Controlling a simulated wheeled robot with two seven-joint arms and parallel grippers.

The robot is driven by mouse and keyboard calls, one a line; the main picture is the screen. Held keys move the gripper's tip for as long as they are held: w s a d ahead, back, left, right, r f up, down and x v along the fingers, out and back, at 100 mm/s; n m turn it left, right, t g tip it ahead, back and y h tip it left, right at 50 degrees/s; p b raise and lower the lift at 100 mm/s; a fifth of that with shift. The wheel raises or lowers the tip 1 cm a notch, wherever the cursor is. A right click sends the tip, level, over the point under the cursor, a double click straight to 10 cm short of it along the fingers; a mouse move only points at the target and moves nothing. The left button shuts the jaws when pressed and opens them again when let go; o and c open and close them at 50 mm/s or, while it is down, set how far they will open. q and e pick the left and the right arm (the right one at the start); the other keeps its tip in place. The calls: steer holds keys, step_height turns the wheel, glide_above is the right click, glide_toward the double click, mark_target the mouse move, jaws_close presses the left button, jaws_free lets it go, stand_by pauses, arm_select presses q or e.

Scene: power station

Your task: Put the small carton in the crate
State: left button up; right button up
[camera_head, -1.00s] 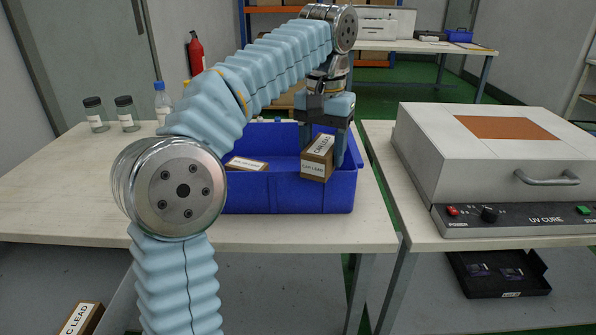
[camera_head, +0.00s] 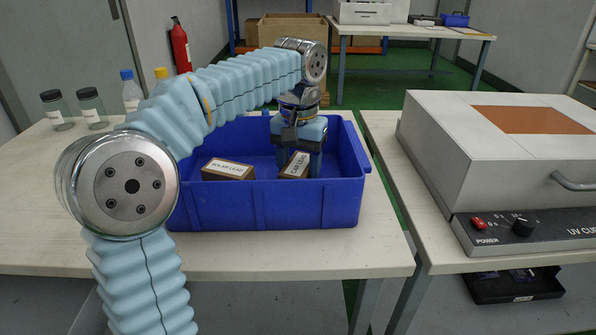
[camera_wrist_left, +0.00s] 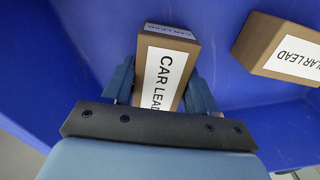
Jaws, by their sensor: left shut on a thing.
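The blue crate (camera_head: 262,207) stands on the pale workbench. My left gripper (camera_head: 299,160) reaches down into the crate from above and is shut on a small brown carton with a white "CAR LEAD" label (camera_head: 294,166). In the left wrist view this carton (camera_wrist_left: 165,75) sits between the two blue fingers, inside the crate walls. Whether its underside touches the crate floor is hidden by the front wall. A second carton, labelled "SOLAR LEAD" (camera_head: 228,170), lies in the crate to the left, apart from the held one; it also shows in the left wrist view (camera_wrist_left: 280,48). My right gripper does not show.
Two dark-lidded jars (camera_head: 90,108), a blue-capped bottle (camera_head: 131,92) and a yellow-capped item stand behind my arm at the left. A UV cure machine (camera_head: 500,150) stands on the bench at right, across a gap. Bare benchtop lies left of the crate.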

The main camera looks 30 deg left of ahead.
mark_target(299, 164)
arm_select(q)
steer(key=shift+f, duration=0.2)
steer(key=o, duration=1.1)
step_height(299, 164, up, 12)
steer(key=p, duration=0.3)
steer(key=shift+p, duration=0.3)
steer(key=shift+r, duration=0.1)
